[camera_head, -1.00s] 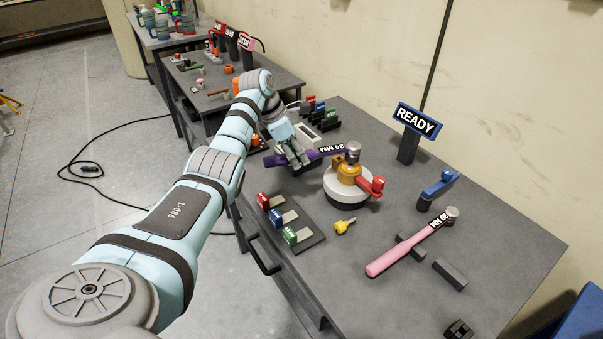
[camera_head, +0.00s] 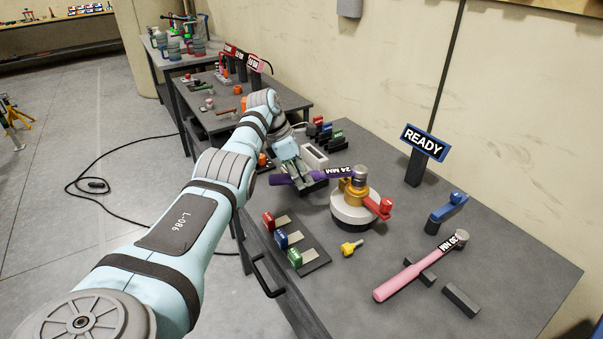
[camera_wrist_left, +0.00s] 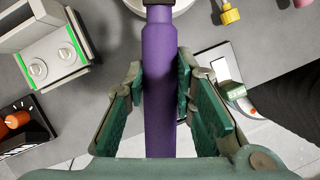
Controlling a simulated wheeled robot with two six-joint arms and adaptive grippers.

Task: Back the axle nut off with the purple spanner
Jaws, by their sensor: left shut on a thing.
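My left gripper (camera_head: 299,174) is shut around the handle of the purple spanner (camera_head: 281,179), which is marked 24 MM. The purple handle (camera_wrist_left: 159,75) runs between the finger pads in the left wrist view. The spanner's grey head (camera_head: 360,172) sits at the top of the brass-coloured hub (camera_head: 349,191) on a round white base (camera_head: 345,212). The axle nut cannot be made out; the spanner head covers the top of the hub. A red lever (camera_head: 380,208) sticks out at the hub's right side. My right gripper is not in view.
A READY sign (camera_head: 423,142) stands behind the hub. A blue holder (camera_head: 446,208) and a pink spanner (camera_head: 408,279) lie to the right. Red, blue and green blocks (camera_head: 282,238) and a yellow plug (camera_head: 351,247) are in front. Bare bench (camera_head: 480,250) shows at right.

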